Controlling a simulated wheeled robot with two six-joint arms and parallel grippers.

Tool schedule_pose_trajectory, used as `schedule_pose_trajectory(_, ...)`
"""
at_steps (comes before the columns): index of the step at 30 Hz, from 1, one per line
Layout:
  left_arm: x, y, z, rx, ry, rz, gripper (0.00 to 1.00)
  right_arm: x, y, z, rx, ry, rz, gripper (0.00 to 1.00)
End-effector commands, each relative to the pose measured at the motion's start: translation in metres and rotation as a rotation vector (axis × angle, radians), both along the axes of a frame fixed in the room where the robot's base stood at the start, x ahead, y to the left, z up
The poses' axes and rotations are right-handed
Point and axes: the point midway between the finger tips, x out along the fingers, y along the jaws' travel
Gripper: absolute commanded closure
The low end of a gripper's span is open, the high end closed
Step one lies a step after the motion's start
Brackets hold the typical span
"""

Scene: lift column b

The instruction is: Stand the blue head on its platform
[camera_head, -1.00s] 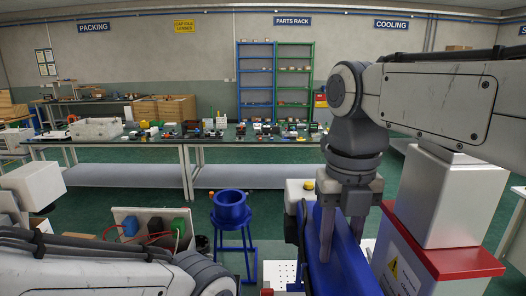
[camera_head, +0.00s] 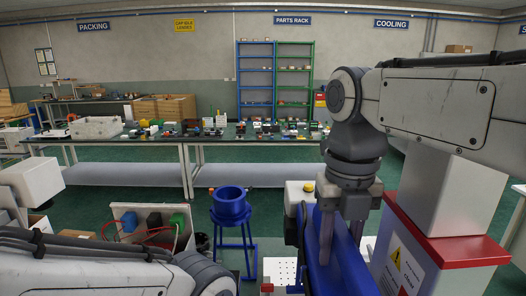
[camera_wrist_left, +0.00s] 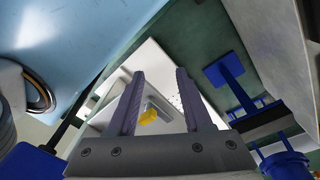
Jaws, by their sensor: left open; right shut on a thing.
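A long blue piece (camera_head: 340,268), which looks like the blue head, stretches from below my right gripper (camera_head: 342,250) toward the bottom edge of the head view. The right gripper points down, one finger on each side of the blue piece, and is shut on it. The arm hides part of the piece, and its lower end is cut off. I cannot tell for certain which thing is its platform. My left gripper (camera_wrist_left: 155,85) shows in the left wrist view, open and empty. A small yellow part (camera_wrist_left: 148,117) appears beyond its fingers, apart from them.
A blue stand with a round cup (camera_head: 231,207) stands left of the blue piece. A white perforated plate (camera_head: 283,270) lies between them, low in view. A red and white cabinet (camera_head: 430,245) is close on the right. A long cluttered table (camera_head: 100,140) crosses the back.

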Motion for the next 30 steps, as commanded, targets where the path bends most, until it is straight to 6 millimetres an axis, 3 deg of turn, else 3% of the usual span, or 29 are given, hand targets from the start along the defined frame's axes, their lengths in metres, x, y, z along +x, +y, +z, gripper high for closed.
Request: schedule_pose_trajectory(30, 0.0, 0.0, -0.012, 0.0, 0.0, 0.0, 0.5, 0.001, 0.0, -0.014, 0.002, -0.009, 0.0, 1.0)
